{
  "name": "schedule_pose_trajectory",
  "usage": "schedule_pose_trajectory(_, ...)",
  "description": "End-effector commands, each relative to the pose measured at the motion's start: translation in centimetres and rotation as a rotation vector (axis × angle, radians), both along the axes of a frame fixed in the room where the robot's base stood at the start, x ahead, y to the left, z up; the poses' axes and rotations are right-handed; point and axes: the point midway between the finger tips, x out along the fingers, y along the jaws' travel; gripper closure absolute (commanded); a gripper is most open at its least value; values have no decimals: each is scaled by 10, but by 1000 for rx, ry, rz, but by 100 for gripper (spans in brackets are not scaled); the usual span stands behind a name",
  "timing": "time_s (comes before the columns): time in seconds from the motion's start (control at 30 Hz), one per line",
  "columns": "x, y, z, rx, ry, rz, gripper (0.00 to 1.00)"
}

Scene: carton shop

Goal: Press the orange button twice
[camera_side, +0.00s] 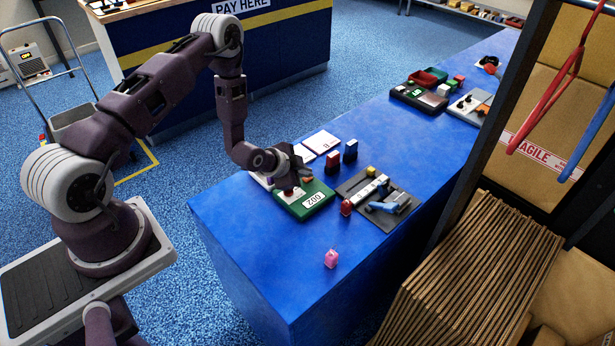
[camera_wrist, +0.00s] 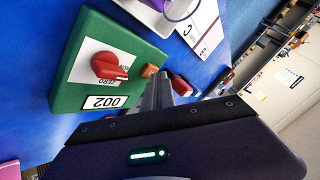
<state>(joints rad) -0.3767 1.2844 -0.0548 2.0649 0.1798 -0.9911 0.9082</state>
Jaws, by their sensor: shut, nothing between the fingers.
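The small orange button (camera_wrist: 149,70) sits near one edge of a green box (camera_wrist: 135,43) in the wrist view. The box has a red knob (camera_wrist: 108,66) on a white plate marked ZERO, and a label reading 002 (camera_wrist: 103,102). In the side view, the green box (camera_side: 293,210) lies on the blue table. My gripper (camera_side: 300,178) is shut and empty, low over the box's far side. In the wrist view its fingertips (camera_wrist: 158,80) are right beside the button; I cannot tell whether they touch it.
A dark board (camera_side: 375,215) with several small parts lies right of the box. Red and blue blocks (camera_side: 350,150) stand behind it. White cards (camera_side: 322,141) lie behind the box. The table's near left area is clear.

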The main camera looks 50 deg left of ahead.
Motion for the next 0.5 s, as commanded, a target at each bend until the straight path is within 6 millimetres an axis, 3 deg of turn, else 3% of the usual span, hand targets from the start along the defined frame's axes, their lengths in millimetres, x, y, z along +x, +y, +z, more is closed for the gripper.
schedule_pose_trajectory(0.27,0,0,2,0,1,1,100)
schedule_pose_trajectory(0.5,0,1,15,1,-1,0,100)
